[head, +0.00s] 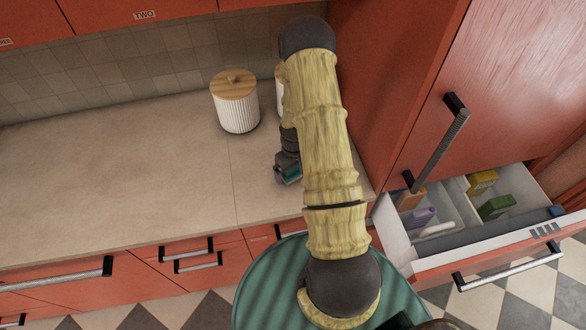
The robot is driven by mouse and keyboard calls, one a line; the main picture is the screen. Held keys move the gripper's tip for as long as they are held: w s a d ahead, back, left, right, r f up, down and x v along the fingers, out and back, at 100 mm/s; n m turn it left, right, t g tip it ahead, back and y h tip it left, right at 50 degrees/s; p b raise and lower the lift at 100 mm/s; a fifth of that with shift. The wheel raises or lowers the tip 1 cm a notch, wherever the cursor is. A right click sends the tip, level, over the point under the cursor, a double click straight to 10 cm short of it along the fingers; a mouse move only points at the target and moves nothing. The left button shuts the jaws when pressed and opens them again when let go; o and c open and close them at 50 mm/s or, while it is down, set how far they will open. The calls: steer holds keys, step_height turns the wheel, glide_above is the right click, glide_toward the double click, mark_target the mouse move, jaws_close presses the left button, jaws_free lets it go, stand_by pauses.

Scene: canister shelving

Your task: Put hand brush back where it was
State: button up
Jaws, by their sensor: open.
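I cannot make out a hand brush in the head view. My arm reaches up and over the counter (110,170), and it hides part of the counter's right end. My gripper (287,175) shows in part at the arm's left edge, low over the counter, dark with a teal patch. It is open. Its fingertips are small, and I cannot tell whether anything lies between or under them.
A ribbed white canister with a wooden lid (235,103) stands at the back; a second (279,90) is mostly behind my arm. A drawer (420,262) at right is pulled out, holding several items, including a green box (497,207). The counter's left is clear.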

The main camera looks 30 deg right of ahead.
steer(key=shift+r, duration=0.2)
steer(key=shift+r+b, duration=2.1)
steer(key=shift+r, duration=3.8)
steer(key=s+a+r+m+t, duration=0.1)
steer(key=s+a+r+t, duration=0.1)
steer(key=s+a+r, duration=1)
steer(key=shift+s+a+t, duration=0.15)
steer(key=shift+a+t, duration=0.15)
steer(key=shift+a, duration=0.55)
steer(key=b+x, duration=0.2)
steer(key=shift+s+f+b, duration=0.2)
steer(key=shift+f+b, duration=0.1)
steer(key=shift+f, duration=0.1)
